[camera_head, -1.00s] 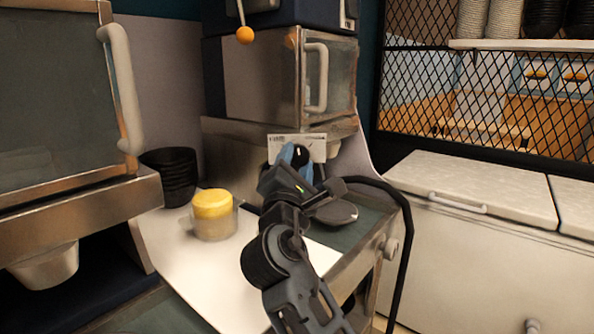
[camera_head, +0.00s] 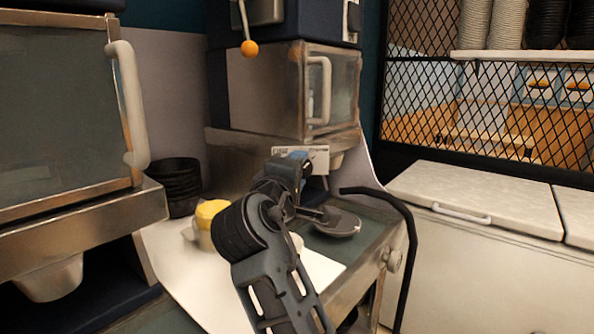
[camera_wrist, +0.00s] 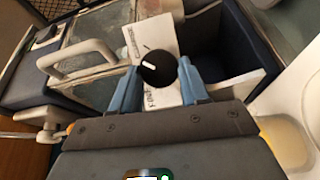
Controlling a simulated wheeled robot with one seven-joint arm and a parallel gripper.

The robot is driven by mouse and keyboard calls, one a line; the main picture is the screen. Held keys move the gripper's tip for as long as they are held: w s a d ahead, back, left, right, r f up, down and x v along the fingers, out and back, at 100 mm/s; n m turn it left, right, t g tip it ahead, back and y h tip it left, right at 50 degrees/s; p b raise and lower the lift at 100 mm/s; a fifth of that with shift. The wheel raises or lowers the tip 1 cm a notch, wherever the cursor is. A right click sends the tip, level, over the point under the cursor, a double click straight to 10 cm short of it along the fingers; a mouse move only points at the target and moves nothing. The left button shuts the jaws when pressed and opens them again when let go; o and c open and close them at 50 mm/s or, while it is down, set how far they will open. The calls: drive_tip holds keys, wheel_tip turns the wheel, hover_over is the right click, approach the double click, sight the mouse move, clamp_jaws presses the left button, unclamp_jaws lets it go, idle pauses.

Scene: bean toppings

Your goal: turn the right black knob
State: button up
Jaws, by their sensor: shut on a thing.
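The black knob (camera_wrist: 158,68) with a white pointer line sits on a white label plate (camera_wrist: 151,36) in the wrist view. My gripper (camera_wrist: 160,75) has its blue fingers on both sides of the knob and is shut on it. I see only this one knob on the plate.
A yellow-topped container (camera_head: 209,213) stands on the white counter, partly behind my arm. A stack of black bowls (camera_head: 175,186) is at its left. A round grey plate (camera_head: 338,223) lies below the machine. A steel machine (camera_head: 75,115) stands at left, a white chest (camera_head: 475,200) at right.

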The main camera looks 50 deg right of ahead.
drive_tip(key=shift+f+m, duration=0.1)
drive_tip(key=shift+m, duration=0.5)
drive_tip(key=o, duration=1.1)
drive_tip(key=shift+c, duration=0.2)
drive_tip(key=b+v, duration=0.1)
drive_tip(key=v, duration=0.6)
drive_tip(key=shift+s+a, duration=0.2)
drive_tip(key=shift+a, duration=0.1)
